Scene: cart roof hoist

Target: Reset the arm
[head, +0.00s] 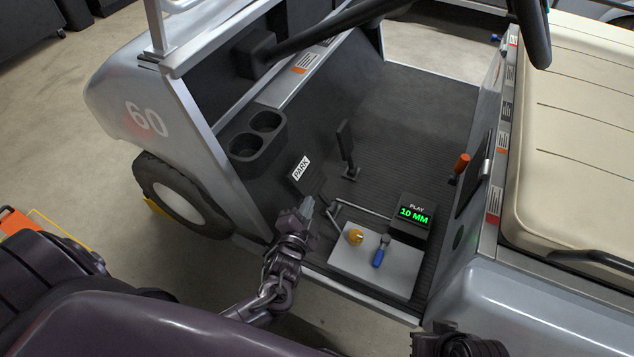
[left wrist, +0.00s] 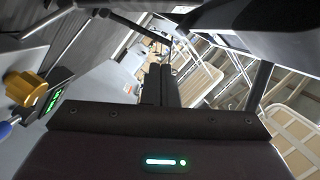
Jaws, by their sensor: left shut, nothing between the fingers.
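My left gripper (head: 307,208) is shut and empty. In the head view it hangs at the cart's open side, just in front of the pedal marked PARK (head: 300,168); I cannot tell whether it touches anything. In the left wrist view its two dark fingers (left wrist: 160,84) lie together with nothing between them. My left arm comes in from the lower left. A dark part of my right arm (head: 460,342) shows at the bottom edge of the head view; its fingers cannot be made out.
A light grey tray (head: 345,272) on the cart floor bears a yellow knob (head: 355,237) and a blue-handled tool (head: 379,256). Behind it a box display (head: 413,215) reads "PLAY 10 MM". An orange-topped lever (head: 461,164) stands by the beige seat (head: 575,130).

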